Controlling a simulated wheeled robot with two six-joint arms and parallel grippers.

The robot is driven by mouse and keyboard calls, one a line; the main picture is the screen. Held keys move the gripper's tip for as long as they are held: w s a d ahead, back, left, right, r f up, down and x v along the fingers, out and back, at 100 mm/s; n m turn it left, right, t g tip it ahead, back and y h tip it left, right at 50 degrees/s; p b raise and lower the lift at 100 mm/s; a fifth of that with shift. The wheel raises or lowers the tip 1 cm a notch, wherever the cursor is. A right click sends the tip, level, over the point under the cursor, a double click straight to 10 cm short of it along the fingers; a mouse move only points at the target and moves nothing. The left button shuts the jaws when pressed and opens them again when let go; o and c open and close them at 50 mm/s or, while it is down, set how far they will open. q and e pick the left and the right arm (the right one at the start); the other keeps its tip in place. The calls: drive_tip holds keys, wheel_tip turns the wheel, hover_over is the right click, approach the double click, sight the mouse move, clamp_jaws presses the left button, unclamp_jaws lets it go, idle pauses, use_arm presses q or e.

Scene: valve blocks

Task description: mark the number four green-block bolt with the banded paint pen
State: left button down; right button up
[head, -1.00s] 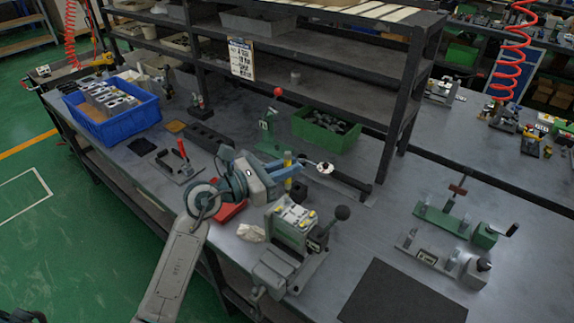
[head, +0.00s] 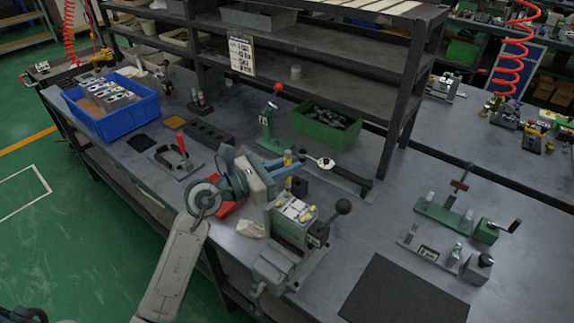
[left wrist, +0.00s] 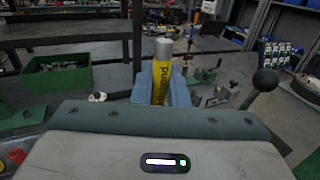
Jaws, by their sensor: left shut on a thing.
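A yellow paint pen (head: 288,158) stands nearly upright in my left gripper (head: 293,166). In the left wrist view the pen (left wrist: 161,85) shows dark lettering and a silver-grey upper end between the two blue-grey fingers (left wrist: 161,88). The gripper is shut on it. A greenish-grey valve block (head: 290,228) with a pale top and several yellow-topped bolts (head: 296,210) sits in a grey vise, just below and in front of the gripper. The pen is apart from the bolts. Bolt numbers are too small to read. My right gripper is not in view.
A black-knobbed lever (head: 343,206) rises beside the block. A red tray (head: 228,208) and a crumpled cloth (head: 251,230) lie to its left. A green bin (head: 325,128) and a green press (head: 268,130) stand behind. A dark mat (head: 403,292) lies at the front right.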

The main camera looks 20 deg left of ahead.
sight(287, 152)
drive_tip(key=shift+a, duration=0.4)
